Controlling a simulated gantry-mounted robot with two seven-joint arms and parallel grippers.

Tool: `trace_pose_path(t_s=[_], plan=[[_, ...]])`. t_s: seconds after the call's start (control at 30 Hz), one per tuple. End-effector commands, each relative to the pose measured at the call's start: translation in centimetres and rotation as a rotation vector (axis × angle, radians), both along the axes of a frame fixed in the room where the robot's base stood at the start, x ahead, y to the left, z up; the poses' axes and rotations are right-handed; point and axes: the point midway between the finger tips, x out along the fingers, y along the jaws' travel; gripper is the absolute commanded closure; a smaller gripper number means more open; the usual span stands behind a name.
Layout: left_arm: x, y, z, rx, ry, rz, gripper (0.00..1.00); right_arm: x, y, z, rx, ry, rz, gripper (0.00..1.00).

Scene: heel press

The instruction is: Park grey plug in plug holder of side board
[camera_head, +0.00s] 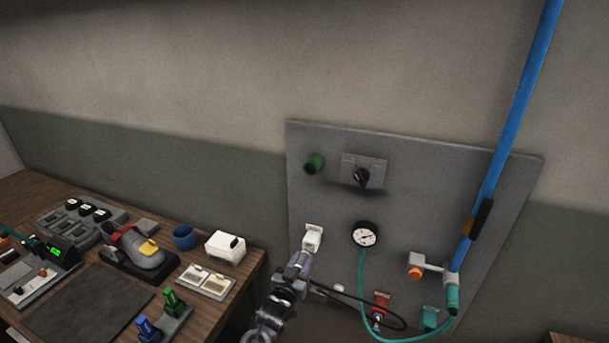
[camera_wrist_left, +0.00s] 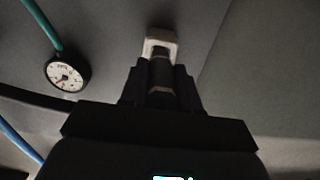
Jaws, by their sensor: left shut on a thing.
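My left gripper (camera_head: 297,267) is at the lower left of the grey side board (camera_head: 430,205). In the left wrist view, its two dark fingers (camera_wrist_left: 160,84) are shut on the grey plug (camera_wrist_left: 160,72). The plug points at a white fitting (camera_head: 312,236) on the board, which looks like the plug holder; it also shows in the wrist view (camera_wrist_left: 161,43). The plug's front end is at the fitting's mouth; I cannot tell how far inside it is. The fingers hide much of the plug. My right gripper is not in view.
A gauge (camera_head: 365,235) with a teal hose sits right of the fitting. A black cable (camera_head: 365,302) loops near a red fitting (camera_head: 381,302). A blue hose (camera_head: 505,140) crosses the board's right side. A wooden table (camera_head: 213,313) with a shoe (camera_head: 140,248) stands left.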

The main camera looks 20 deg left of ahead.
Motion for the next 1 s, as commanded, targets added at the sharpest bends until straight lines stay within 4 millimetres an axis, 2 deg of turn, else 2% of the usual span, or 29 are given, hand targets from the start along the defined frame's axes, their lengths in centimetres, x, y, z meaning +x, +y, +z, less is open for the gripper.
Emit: trace_pose_path(t_s=[1.0], plan=[[1.7, -0.1, 0.0, 0.0, -0.002, 0.0, 1.0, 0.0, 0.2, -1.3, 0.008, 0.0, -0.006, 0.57]])
